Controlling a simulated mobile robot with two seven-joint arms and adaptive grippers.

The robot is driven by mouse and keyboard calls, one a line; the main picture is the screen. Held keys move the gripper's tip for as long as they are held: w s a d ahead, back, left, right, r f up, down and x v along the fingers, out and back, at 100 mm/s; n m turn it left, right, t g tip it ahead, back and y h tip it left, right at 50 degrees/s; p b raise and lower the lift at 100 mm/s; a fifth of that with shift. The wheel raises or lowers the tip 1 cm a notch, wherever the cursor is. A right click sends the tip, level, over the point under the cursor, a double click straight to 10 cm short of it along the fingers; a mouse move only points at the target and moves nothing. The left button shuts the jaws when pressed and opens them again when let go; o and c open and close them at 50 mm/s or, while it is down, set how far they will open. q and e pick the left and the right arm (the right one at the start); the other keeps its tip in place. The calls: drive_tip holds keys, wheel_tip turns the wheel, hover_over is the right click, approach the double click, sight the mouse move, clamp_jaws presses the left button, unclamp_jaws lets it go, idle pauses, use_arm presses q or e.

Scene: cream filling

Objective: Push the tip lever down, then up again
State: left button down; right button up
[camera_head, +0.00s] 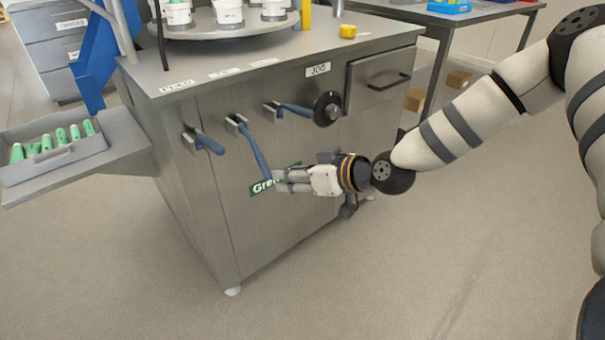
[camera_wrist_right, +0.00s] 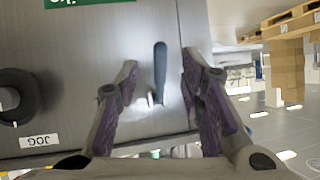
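Three blue-handled levers sit on the cabinet's front in the head view. The middle lever (camera_head: 251,145) slants steeply down to the right. The left lever (camera_head: 205,141) and the right lever (camera_head: 290,108) are tilted less. The small labels above them are too blurred to tell surely which is the tip lever. My right gripper (camera_head: 277,181) is beside the lower end of the middle lever. In the right wrist view my right gripper (camera_wrist_right: 160,85) is open, with a dark blue lever handle (camera_wrist_right: 160,70) showing between its spread fingers; contact is not visible. My left gripper is out of view.
A black JOG wheel (camera_head: 327,108) and a drawer (camera_head: 379,79) are to the right of the levers. A green sign (camera_head: 262,187) is partly behind my right gripper. A tray of green-handled items (camera_head: 50,160) stands at left. Floor in front is clear.

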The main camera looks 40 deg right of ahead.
drive_tip(key=v, duration=0.5)
